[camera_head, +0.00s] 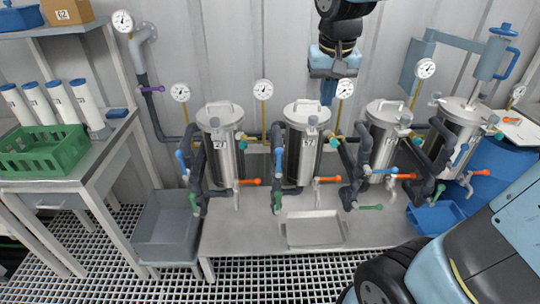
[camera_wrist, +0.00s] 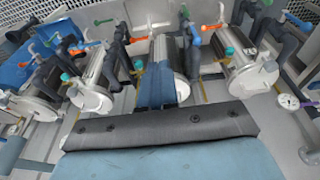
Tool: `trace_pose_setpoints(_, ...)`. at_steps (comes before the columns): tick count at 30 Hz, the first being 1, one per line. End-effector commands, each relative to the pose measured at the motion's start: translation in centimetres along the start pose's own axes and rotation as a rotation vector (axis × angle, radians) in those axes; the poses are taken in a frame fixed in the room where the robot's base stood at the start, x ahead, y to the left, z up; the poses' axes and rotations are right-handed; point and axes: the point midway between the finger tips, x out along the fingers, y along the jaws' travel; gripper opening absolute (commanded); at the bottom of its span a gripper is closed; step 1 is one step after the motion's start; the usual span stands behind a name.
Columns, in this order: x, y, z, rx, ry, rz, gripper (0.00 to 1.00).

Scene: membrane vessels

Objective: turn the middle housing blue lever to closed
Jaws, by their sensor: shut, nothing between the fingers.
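Four upright steel housings stand in a row. The second from the left (camera_head: 305,150) lies nearest my gripper; which one counts as the middle is unclear. Its blue lever (camera_head: 279,158) sits on the dark pipe at its left side and points roughly upright; it also shows small in the wrist view (camera_wrist: 195,32). The third housing (camera_head: 380,145) has a blue lever (camera_head: 391,171) lying more level. My gripper (camera_head: 328,98) is shut and empty, pointing down above and behind the second housing's right side, apart from the lever. In the wrist view the fingers (camera_wrist: 156,88) overlap that housing.
Orange and green levers stick out low in front of the housings. Pressure gauges (camera_head: 263,90) rise behind them. A tray (camera_head: 314,232) lies on the bench in front. A grey bin (camera_head: 165,225) and a table with a green crate (camera_head: 42,150) stand at left.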

Motion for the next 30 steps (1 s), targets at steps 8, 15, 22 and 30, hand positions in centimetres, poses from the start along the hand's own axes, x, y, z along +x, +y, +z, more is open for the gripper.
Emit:
trace_pose_setpoints(8, 4.9, -5.7, -4.6, -0.007, -0.109, 0.082, 0.00)
trace_pose_setpoints(15, 10.1, -11.4, -7.2, -0.014, -0.174, 0.180, 0.00)
trace_pose_setpoints(22, 15.3, -16.8, -8.3, -0.026, -0.205, 0.284, 0.00)
trace_pose_setpoints(30, 18.7, -20.1, -8.4, -0.032, -0.210, 0.353, 0.00)
